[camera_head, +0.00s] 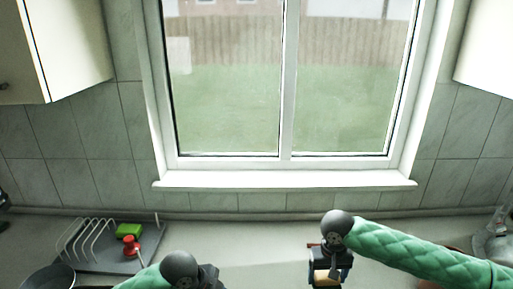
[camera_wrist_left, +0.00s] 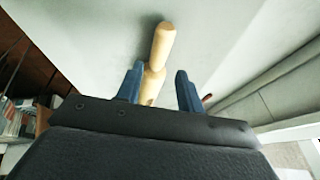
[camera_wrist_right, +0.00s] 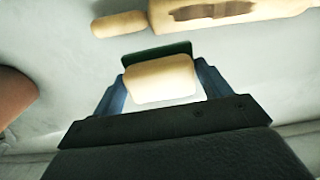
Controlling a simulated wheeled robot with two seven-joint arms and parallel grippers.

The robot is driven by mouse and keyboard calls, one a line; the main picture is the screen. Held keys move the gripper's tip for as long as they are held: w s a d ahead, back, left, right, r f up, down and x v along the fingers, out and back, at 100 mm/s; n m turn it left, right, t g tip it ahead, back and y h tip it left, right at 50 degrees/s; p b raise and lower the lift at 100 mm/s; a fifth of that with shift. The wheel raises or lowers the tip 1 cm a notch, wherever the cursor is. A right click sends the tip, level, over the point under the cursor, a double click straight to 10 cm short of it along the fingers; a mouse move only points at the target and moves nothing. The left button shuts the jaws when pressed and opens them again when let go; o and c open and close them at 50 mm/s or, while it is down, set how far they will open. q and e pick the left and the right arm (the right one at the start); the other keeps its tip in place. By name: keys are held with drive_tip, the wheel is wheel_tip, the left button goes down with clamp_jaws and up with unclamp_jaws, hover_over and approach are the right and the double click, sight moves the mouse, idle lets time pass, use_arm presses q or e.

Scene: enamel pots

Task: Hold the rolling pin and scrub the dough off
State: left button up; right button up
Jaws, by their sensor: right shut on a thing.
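The rolling pin shows in the right wrist view (camera_wrist_right: 225,12), pale wood with a brown dough patch (camera_wrist_right: 212,11) on its barrel. In the left wrist view the pin's handle (camera_wrist_left: 160,45) points away, lying on the counter. My left gripper (camera_wrist_left: 158,88) has its fingers apart, with the pin between and beyond them; I see no firm contact. My right gripper (camera_wrist_right: 160,82) is shut on a cream sponge with a green face (camera_wrist_right: 160,78), held apart from the pin in the picture. In the head view, the right gripper (camera_head: 328,277) hangs over the counter; the pin is mostly hidden there.
A grey dish rack (camera_head: 85,240) stands at the left with a green block (camera_head: 129,231) and a red item (camera_head: 130,245). A dark pan (camera_head: 48,277) is at the lower left. A metallic vessel (camera_head: 493,247) stands at the far right. The counter between the arms is clear.

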use_arm(q)
drive_tip(key=shift+x, duration=3.95)
drive_tip(key=c, duration=0.7)
